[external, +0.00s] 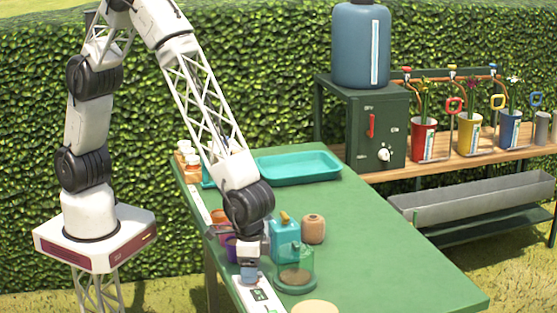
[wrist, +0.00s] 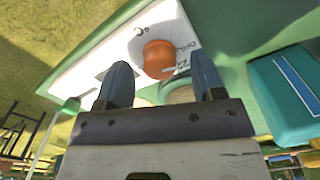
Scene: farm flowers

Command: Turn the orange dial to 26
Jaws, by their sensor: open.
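The orange dial (wrist: 158,56) sits on a white panel (wrist: 110,52) in the wrist view. Dark printed marks lie around it, and a number that looks like 22 is beside it, partly covered by my right finger. My gripper (wrist: 160,68) is open, with one dark finger on each side of the dial. I cannot tell whether either finger touches it. In the external view my gripper (external: 250,274) points down at the white panel (external: 262,297) on the near left edge of the green table, and the dial is hidden there.
On the green table (external: 385,230), a teal container (external: 285,242), a clay jar (external: 313,229) and a glass-covered dish (external: 295,282) stand close right of my gripper. A teal tray (external: 298,167) lies at the back. The table's right side is clear.

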